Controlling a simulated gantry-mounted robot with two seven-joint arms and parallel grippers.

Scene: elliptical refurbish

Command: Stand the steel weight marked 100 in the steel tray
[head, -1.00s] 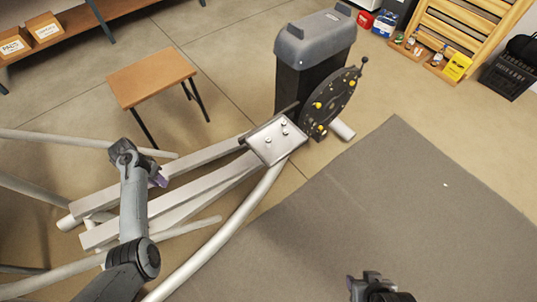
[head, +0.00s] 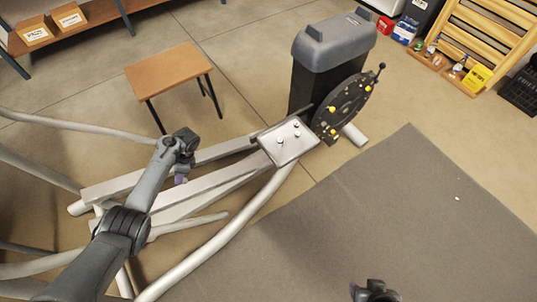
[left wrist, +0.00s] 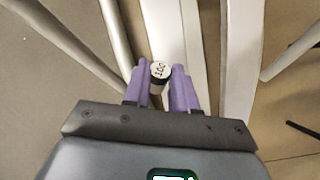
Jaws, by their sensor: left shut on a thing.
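The steel weight marked 100 (left wrist: 159,72) shows in the left wrist view as a small cylinder with its number on the top face. My left gripper (left wrist: 160,80) is shut on it, with a purple finger on each side. In the head view my left gripper (head: 181,172) is above the pale rails of the elliptical, left of the tray. The weight cannot be made out there. The steel tray (head: 288,142) lies at the front of the machine with a few small steel pieces on it. My right gripper (head: 374,290) is at the bottom edge, its fingers not clear.
The elliptical's grey housing (head: 335,45) and dark crank disc (head: 345,108) with yellow knobs rise just behind the tray. A wooden stool (head: 170,72) stands to the left. Pale tubes (head: 225,235) curve around the rails. A grey mat (head: 390,220) is open floor.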

